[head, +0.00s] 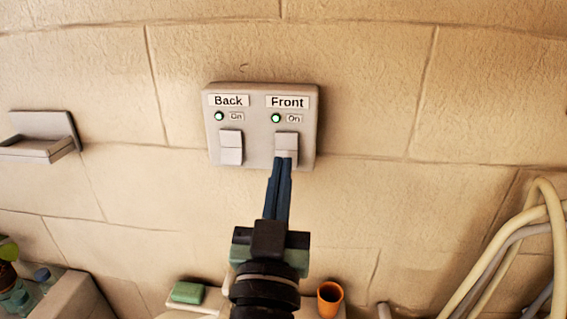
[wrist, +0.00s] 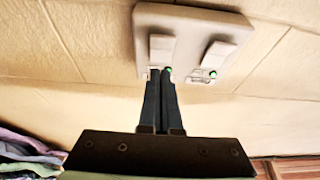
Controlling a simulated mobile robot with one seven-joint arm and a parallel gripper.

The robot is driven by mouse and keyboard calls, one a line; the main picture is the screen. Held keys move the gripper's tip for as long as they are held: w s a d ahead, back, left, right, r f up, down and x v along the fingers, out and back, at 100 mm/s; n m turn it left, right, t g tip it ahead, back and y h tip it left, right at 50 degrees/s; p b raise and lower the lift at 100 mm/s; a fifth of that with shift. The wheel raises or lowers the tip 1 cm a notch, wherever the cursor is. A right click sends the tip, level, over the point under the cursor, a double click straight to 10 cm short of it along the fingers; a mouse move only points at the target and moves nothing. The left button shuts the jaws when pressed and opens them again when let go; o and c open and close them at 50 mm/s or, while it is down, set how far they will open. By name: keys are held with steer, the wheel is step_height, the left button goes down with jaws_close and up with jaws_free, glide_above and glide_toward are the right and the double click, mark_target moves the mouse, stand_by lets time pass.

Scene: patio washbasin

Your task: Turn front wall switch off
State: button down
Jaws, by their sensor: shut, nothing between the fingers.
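A pale switch panel (head: 262,97) is on the stone wall, with a rocker under the label "Back" and another under "Front". The Front switch (head: 287,140) is the right one in the head view. Its green light is lit beside the word "On". My gripper (head: 284,160) is shut and empty, its dark fingertips overlapping the lower edge of the Front switch. I cannot tell whether they touch it. In the wrist view the panel (wrist: 190,45) appears turned over, and the gripper (wrist: 160,73) points at the left-hand switch (wrist: 161,48) and its light.
The Back switch (head: 231,147) is close on the left, its green light also lit. A soap dish (head: 40,145) is on the wall at left. Below are a green soap bar (head: 187,292) and an orange cup (head: 330,299). Pale hoses (head: 510,240) hang at right.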

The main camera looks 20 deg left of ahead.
mark_target(287, 154)
steer(key=shift+w+a+f, duration=0.2)
steer(key=shift+w+f, duration=0.2)
steer(key=shift+w, duration=0.3)
steer(key=shift+w+a+f, duration=0.15)
steer(key=shift+w+f, duration=0.2)
steer(key=shift+w, duration=0.3)
steer(key=shift+f, duration=0.1)
